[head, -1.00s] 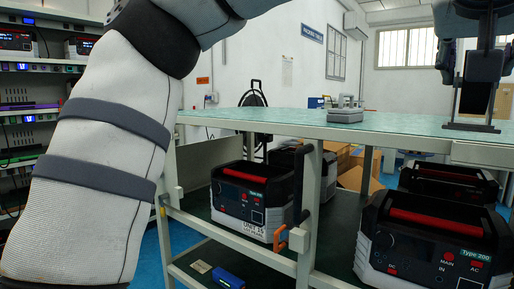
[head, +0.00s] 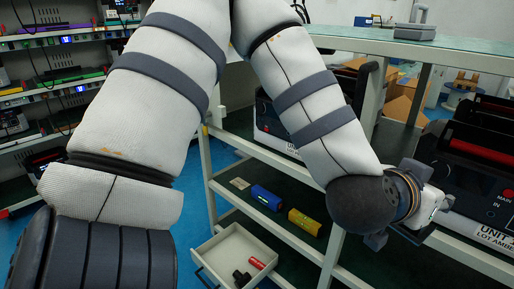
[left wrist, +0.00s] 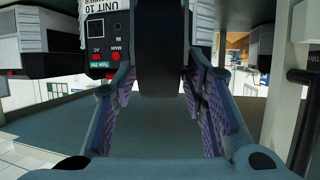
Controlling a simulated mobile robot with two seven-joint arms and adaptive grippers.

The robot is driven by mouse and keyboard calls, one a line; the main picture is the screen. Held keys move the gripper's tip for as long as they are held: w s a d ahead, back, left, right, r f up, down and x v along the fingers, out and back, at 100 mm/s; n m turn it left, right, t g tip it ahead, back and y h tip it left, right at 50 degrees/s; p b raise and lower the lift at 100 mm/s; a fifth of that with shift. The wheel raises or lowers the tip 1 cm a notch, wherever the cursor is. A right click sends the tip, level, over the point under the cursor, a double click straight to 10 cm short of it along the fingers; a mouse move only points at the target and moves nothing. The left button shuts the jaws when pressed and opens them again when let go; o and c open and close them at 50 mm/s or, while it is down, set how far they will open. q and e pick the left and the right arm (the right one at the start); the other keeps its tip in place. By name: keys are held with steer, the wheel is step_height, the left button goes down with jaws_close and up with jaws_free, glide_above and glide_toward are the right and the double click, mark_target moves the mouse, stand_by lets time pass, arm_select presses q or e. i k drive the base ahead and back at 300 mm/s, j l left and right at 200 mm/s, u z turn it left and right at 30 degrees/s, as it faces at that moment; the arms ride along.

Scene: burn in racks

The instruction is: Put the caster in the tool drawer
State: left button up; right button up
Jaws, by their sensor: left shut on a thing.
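The tool drawer (head: 218,246) is a pale open drawer low under the workbench in the head view. A red item and a black item lie in it. My left arm reaches over to the right, and its gripper (head: 424,214) is low beside the bench's lower shelf, right of the drawer and apart from it. In the left wrist view my left gripper (left wrist: 160,86) is shut on a dark thing, which looks like the caster (left wrist: 160,48). Its shape is only partly visible. My right gripper is not in view.
A black unit (head: 484,145) with a red handle stands on the right. A blue item (head: 267,197) and a yellow item (head: 304,222) lie on the lower shelf (head: 240,158). A bench post (head: 334,255) stands between gripper and drawer. A grey case (head: 414,32) sits on the benchtop (head: 350,40).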

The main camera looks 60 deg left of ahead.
mark_target(216, 261)
steer(key=k+j+u, duration=0.2)
steer(key=j+u, duration=0.15)
steer(key=j, duration=0.5)
steer(key=k+j+u, duration=0.1)
steer(key=j+u, duration=0.25)
steer(key=j, duration=0.5)
steer(key=j+u, duration=0.35)
steer(key=j, duration=0.5)
